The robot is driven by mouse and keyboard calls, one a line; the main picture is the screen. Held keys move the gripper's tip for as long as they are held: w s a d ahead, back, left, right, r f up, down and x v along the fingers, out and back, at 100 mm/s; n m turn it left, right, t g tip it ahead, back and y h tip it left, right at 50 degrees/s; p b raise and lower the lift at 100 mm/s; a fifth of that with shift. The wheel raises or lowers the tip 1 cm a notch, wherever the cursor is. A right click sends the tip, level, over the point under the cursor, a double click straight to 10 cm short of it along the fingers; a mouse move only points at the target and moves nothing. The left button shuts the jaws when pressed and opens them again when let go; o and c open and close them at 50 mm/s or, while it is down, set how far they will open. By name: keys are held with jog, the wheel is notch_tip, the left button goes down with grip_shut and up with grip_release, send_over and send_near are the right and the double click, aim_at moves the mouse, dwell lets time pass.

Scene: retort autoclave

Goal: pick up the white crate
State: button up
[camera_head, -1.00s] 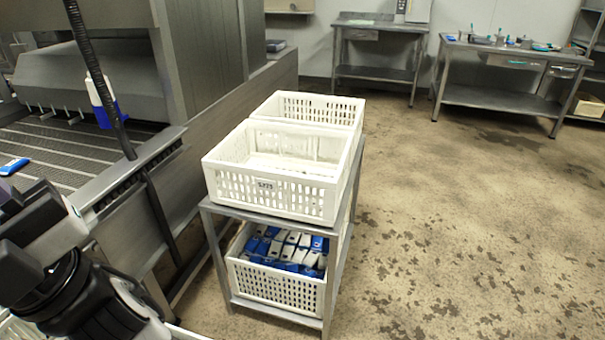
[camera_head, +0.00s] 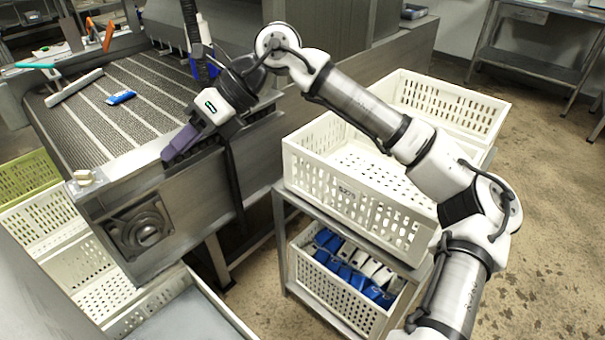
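Several white crates are in view. An empty white crate (camera_head: 322,186) with slotted walls and a label sits at the front of the cart's top shelf. A second white crate (camera_head: 462,103) stands behind it. A third white crate (camera_head: 322,284) on the lower shelf holds blue-and-white cartons. More white crates (camera_head: 52,228) stand at the left beside the conveyor. My gripper (camera_head: 172,154), with purple fingers, is over the conveyor's near edge, left of the cart and apart from its crates. It is seen side-on, so the gap between the fingers is hidden. My arm hides part of the front crate.
The metal cart (camera_head: 283,222) stands right of the conveyor (camera_head: 85,140). A blue packet (camera_head: 121,97) lies on the belt. A yellow-green crate (camera_head: 26,177) is at far left. A steel table (camera_head: 530,65) stands at the back right. Open floor (camera_head: 550,220) lies right of the cart.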

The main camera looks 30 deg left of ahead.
jog(key=w+d+f+m+t+h, duration=0.1)
jog(key=w+d+f+t, duration=0.1)
jog(key=w+d, duration=0.3)
jog(key=w+d+f+m+t+h, duration=0.1)
jog(key=w+d+f+t, duration=0.15)
jog(key=w, duration=0.45)
jog(key=r+m+t+h, duration=0.2)
jog(key=m+t+h, duration=0.2)
jog(key=h, duration=0.1)
send_over(351, 174)
jog(key=f, duration=0.5)
jog(key=f+b, duration=0.1)
jog(key=f, duration=0.1)
jog(key=shift+w+d+f, duration=0.15)
jog(key=shift+d+f, duration=0.15)
jog(key=shift+s+a+f, duration=0.1)
jog(key=shift+a+f, duration=0.05)
jog(key=shift+f, duration=1.4)
jog(key=shift+s+a+f, duration=0.1)
jog(key=shift+a+f, duration=0.05)
jog(key=shift+f, duration=1.35)
grip_shut()
jog(key=shift+r, duration=0.15)
